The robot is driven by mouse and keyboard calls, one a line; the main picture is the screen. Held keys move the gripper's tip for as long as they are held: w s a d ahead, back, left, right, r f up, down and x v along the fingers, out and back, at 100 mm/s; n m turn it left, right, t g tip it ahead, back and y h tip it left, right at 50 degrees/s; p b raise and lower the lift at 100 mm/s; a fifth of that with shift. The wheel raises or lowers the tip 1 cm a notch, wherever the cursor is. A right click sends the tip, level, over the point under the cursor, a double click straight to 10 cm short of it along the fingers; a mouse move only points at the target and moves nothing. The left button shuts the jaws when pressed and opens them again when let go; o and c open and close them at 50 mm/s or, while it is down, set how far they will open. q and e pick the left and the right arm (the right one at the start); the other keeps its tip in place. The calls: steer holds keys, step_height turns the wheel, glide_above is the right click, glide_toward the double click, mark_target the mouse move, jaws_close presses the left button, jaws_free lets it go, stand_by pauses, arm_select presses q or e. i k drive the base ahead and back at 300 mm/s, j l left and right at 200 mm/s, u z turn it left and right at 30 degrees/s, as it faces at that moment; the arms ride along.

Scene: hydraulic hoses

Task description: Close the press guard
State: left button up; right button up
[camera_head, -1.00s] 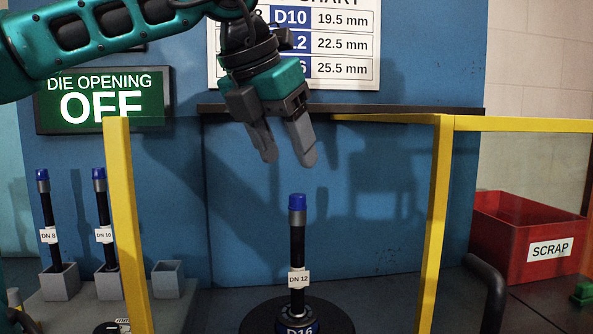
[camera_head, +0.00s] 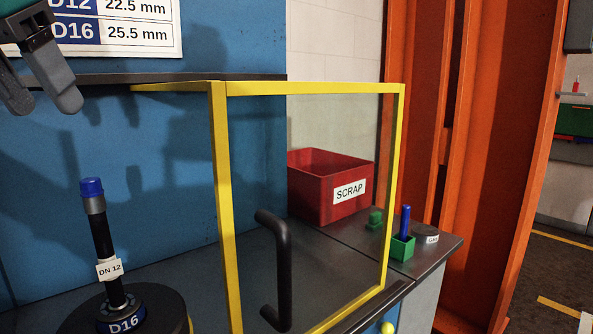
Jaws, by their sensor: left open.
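The press guard (camera_head: 223,210) is a clear panel in a yellow frame with a black bar handle (camera_head: 283,270). It stands swung open toward the right, and the front of the press is uncovered. A hose (camera_head: 103,235) tagged DN 12 with a blue cap stands upright in the round D16 die (camera_head: 124,318). My left gripper (camera_head: 44,105) is open and empty at the upper left. It is above the hose and well apart from the guard and its handle. My right gripper is not in view.
A red scrap bin (camera_head: 330,185) stands behind the guard panel. A green holder (camera_head: 401,248) with a blue pin and a small green block (camera_head: 375,218) sit on the bench to the right. An orange column (camera_head: 485,150) rises beyond the bench end.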

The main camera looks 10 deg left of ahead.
mark_target(217, 91)
steer(key=k+l, duration=0.35)
steer(key=l, duration=0.15)
steer(key=k+l, duration=0.35)
steer(key=l, duration=0.2)
